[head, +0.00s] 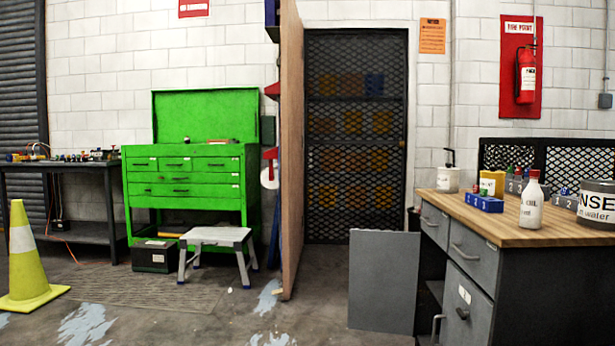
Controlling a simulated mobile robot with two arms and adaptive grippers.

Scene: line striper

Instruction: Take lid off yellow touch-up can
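A small yellow can (492,184) with a pale label stands on the wooden top of the workbench (450,208) at the right. It is partly hidden behind other items, and I cannot read its label or make out its lid clearly. It is the only yellow can I see on this bench. Neither of my grippers shows in the head view.
Around the can stand a white pump bottle (448,178), a blue numbered block (485,203), an oil bottle (531,205) and a rinse-water tin (597,204). A grey panel (383,282) stands left of the bench. A step stool (217,238) and cone (27,260) are left.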

